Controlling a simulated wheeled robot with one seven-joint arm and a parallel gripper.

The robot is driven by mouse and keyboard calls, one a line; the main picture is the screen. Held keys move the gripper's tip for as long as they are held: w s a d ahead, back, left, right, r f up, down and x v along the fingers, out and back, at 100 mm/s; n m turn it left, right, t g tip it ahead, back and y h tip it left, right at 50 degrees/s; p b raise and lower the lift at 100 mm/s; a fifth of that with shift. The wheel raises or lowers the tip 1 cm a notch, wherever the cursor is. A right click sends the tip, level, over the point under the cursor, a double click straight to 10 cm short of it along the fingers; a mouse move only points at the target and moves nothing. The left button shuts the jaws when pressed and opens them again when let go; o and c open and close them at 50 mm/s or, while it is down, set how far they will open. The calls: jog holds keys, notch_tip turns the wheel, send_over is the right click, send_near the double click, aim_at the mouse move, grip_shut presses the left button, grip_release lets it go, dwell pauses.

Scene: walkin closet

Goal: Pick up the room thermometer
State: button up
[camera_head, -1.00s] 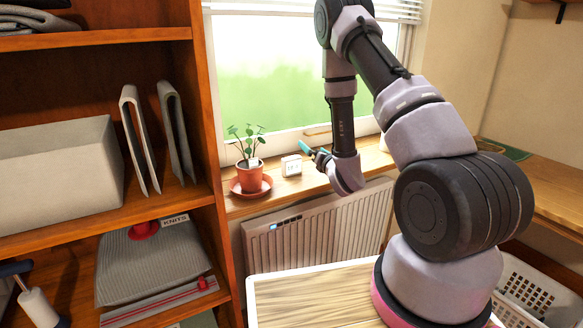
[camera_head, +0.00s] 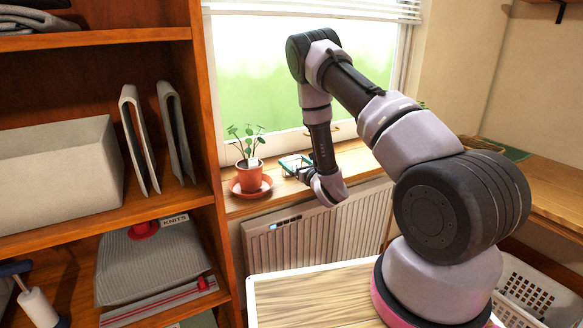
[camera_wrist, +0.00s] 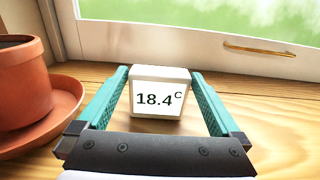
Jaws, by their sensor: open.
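The room thermometer (camera_wrist: 159,92) is a small white block with a display reading 18.4 C. It stands upright on the wooden window sill (camera_wrist: 250,110). In the wrist view my gripper (camera_wrist: 158,80) is open, with one teal finger on each side of the thermometer. Small gaps show between the fingers and its sides.
A potted plant (camera_head: 249,174) on a terracotta saucer (camera_wrist: 66,103) stands close to the left of my gripper. The window frame with a brass handle (camera_wrist: 259,47) is behind. A radiator (camera_head: 320,222) is below the sill, and a wooden shelf unit (camera_head: 203,120) is at left.

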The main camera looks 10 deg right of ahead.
jog(key=shift+x, duration=1.1)
jog(key=c, duration=1)
jog(key=shift+c, duration=0.2)
jog(key=shift+r, duration=0.1)
